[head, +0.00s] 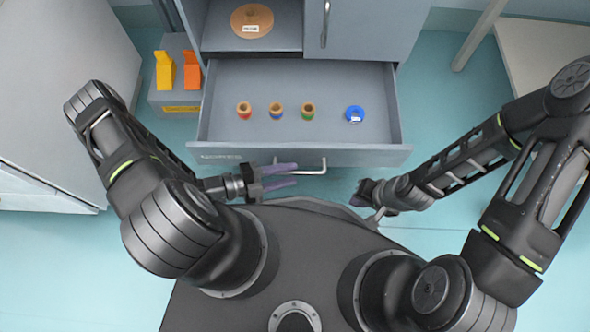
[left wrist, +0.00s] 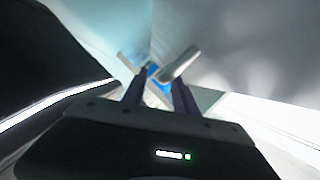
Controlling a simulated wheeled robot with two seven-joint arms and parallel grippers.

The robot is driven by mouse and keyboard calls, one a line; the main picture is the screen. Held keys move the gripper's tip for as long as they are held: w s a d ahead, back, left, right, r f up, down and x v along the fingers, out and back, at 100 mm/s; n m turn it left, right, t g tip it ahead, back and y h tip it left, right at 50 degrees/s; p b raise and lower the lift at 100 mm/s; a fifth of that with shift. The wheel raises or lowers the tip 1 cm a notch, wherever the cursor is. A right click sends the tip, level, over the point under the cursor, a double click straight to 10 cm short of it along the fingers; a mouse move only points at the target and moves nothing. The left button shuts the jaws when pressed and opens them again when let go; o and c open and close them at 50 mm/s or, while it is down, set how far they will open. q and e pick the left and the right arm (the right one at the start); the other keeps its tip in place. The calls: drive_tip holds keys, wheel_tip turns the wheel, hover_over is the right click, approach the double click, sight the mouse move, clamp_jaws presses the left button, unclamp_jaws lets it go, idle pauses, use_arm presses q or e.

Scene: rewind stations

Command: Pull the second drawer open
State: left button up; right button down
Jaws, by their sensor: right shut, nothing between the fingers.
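A grey drawer (head: 345,157) of the cabinet stands pulled out, its inside in view from above. Its silver bar handle (head: 318,172) is on the front face. My left gripper (head: 296,175) is at the left part of the handle, its two purple fingers apart. The left wrist view shows the open fingers (left wrist: 157,90) with a pale bar (left wrist: 183,62) just beyond their tips; I cannot tell whether they touch it. My right gripper (head: 362,190) is shut and empty, to the right of the handle and apart from it.
Several small coloured spools (head: 276,110) and a blue ring (head: 354,114) lie in the drawer. A brown disc (head: 252,21) is on the shelf above, beside a closed door (head: 365,28). A grey box with orange pieces (head: 176,98) stands left. Floor is free on the right.

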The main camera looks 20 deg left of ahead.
use_arm(q)
drive_tip(key=v, duration=0.4)
drive_tip(key=shift+s+a, duration=0.2)
drive_tip(key=shift+a, duration=0.1)
